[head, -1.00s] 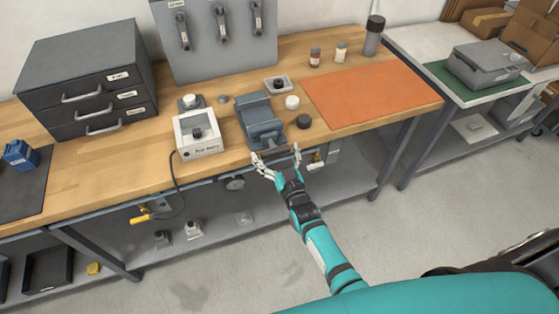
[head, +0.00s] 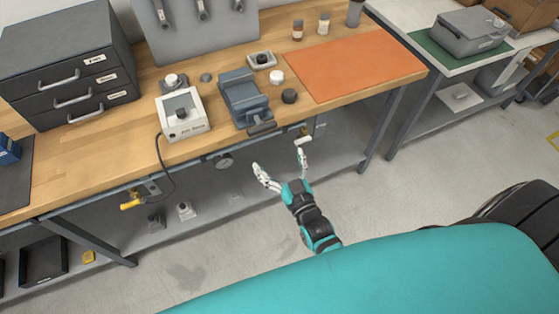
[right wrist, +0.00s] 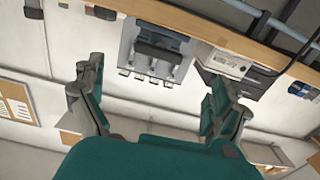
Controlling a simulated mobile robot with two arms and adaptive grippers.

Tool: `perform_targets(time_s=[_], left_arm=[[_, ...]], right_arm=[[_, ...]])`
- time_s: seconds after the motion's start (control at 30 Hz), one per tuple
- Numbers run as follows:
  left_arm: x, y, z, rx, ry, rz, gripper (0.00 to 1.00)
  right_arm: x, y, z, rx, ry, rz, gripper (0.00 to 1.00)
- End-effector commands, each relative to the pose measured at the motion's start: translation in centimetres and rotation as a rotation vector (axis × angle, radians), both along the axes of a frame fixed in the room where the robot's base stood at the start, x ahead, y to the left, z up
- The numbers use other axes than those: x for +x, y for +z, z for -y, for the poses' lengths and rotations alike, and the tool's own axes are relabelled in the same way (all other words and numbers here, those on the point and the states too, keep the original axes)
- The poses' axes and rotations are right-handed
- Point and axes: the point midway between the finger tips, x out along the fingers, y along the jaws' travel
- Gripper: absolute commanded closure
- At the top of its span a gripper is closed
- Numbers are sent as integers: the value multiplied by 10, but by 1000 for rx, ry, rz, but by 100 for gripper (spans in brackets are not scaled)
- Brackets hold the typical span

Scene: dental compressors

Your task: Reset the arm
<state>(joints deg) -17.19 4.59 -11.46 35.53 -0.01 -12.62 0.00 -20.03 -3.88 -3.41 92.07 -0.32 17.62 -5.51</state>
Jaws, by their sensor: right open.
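My right gripper (head: 281,174) is open and empty in the head view. It is in front of the workbench's front edge, below and apart from the grey vise (head: 243,98) on the bench. In the right wrist view its two fingers (right wrist: 155,95) are spread wide with nothing between them. My right arm (head: 310,215) reaches up from the lower right. My left gripper is in neither view.
The wooden workbench (head: 150,150) carries a white box with a dial (head: 183,118), a drawer cabinet (head: 70,65) and an orange mat (head: 355,62). The floor (head: 215,260) in front is clear.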

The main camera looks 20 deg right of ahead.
Motion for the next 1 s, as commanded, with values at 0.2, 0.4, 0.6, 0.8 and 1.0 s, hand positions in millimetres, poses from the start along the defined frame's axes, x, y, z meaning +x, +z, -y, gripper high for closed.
perform_targets(time_s=[0.2,0.4,0.6,0.8,1.0], left_arm=[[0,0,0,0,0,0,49],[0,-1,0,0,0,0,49],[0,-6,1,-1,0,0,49],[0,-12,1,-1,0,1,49],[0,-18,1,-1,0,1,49]], right_arm=[[0,0,0,0,0,0,0],[-2,-13,-1,-1,6,-28,0],[-31,-114,-11,-14,52,-272,0],[-109,-248,-12,-47,103,-638,0],[-219,-352,8,-98,129,-1002,0]])
